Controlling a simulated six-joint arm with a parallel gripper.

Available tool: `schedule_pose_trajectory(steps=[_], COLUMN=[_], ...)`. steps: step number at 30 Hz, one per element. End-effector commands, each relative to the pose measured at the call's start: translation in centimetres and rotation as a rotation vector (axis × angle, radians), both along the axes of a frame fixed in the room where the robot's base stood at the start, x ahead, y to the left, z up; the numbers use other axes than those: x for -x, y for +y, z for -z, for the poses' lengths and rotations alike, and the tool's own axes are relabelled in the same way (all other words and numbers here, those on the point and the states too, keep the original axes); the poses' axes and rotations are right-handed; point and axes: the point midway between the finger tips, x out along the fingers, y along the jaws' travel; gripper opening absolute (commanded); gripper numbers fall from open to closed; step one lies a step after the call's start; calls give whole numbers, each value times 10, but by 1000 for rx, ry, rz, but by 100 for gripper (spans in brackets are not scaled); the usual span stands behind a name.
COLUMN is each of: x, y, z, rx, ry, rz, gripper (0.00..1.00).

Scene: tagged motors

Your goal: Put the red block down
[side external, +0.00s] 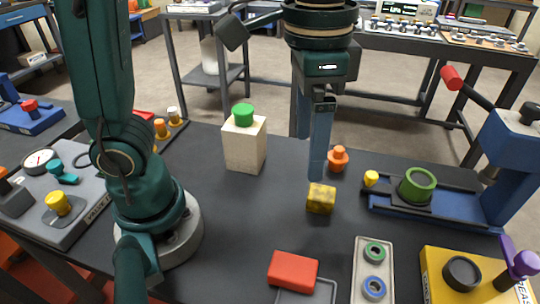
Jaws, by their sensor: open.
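The red block (293,270) lies near the front of the dark table, beside or partly over a grey-rimmed tray (318,292); I cannot tell which. My gripper (311,158) points down over the middle of the table, well behind the red block and apart from it. Its blue fingers are open and hold nothing that I can see. The nearer fingertip shows just above and behind a speckled yellow block (321,198). The finger gap is seen nearly edge-on.
A cream block with a green cap (244,142) stands left. A blue vise-like fixture with a green ring (418,186) is right. A ring tray (374,268) and yellow box (462,273) are front right.

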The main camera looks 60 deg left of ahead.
Motion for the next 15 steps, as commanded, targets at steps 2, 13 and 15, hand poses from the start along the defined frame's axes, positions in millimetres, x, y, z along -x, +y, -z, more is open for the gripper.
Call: schedule_pose_trajectory(steps=[2,13,15], x=[8,42,46], y=[19,72,76], z=[-3,21,26], rx=[29,104,108], ry=[-72,-373,-409], rz=[-73,-341,-370], gripper=[85,85,85])
